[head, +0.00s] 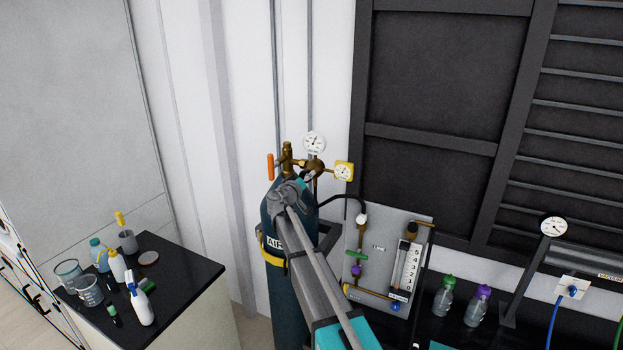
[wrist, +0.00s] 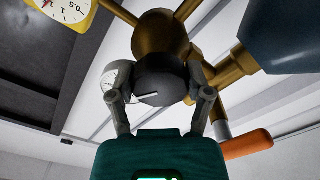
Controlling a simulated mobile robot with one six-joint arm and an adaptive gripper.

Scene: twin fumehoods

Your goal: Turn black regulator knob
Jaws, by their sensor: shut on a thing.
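The black regulator knob (wrist: 158,78) sits on the brass regulator body (wrist: 160,35) in the wrist view, with a white mark line on its face. My gripper (wrist: 160,92) has one finger on each side of the knob and is shut on it. In the head view my arm reaches up to the regulator (head: 314,166) on top of the dark teal AIR cylinder (head: 278,285). My gripper (head: 303,180) and arm hide the knob there. A white gauge (head: 314,142) and a yellow-framed gauge (head: 344,171) are on the regulator.
An orange handle (head: 270,167) sticks out left of the brass valve. A black hose (head: 343,198) runs right to a grey flowmeter panel (head: 388,230). A dark-topped bench (head: 190,277) with bottles and beakers stands at left. Two capped bottles (head: 444,296) stand at right.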

